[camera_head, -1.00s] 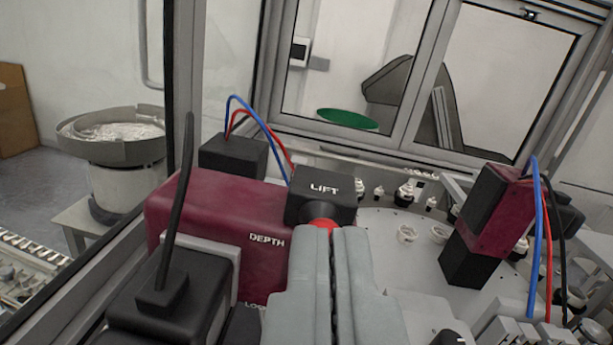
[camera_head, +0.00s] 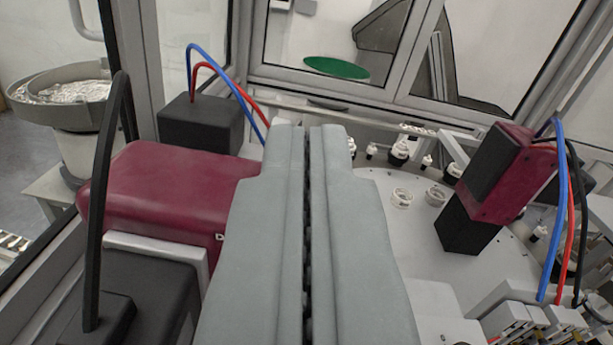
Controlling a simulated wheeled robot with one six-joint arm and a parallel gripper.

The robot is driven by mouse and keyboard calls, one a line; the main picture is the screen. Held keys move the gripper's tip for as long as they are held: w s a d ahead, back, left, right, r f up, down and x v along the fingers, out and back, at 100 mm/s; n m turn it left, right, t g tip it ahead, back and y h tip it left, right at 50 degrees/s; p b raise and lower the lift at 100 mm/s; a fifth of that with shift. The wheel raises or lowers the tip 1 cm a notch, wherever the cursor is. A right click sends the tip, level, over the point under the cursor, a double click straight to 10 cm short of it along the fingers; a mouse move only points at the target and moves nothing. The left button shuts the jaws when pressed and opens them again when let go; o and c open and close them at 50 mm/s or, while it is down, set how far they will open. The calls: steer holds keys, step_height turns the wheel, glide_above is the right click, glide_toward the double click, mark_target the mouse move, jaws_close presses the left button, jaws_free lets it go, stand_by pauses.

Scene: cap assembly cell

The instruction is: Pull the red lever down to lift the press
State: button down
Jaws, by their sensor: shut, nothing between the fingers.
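My gripper (camera_head: 308,135) is a pair of grey fingers, shut with nothing held. It fills the centre of the view, in front of the press. The press has a dark red housing (camera_head: 165,190) to the left of the fingers. The red lever and the black block marked LIFT are hidden behind my fingers. I cannot tell whether the fingertips touch the lever.
A second dark red and black unit (camera_head: 492,190) with cables stands on the right above a pale round table (camera_head: 415,240) holding small white parts. A black box (camera_head: 198,120) with cables stands behind the press. A metal bowl (camera_head: 62,95) is at far left. Framed glass panels close the back.

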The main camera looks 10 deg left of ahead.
steer(key=shift+x, duration=1.15)
steer(key=shift+s+d+f, duration=0.15)
steer(key=shift+d+f, duration=0.05)
steer(key=shift+f, duration=0.45)
steer(key=shift+s+d+f, duration=0.15)
steer(key=shift+f, duration=0.45)
steer(key=shift+s+d+f, duration=0.2)
steer(key=shift+f, duration=0.45)
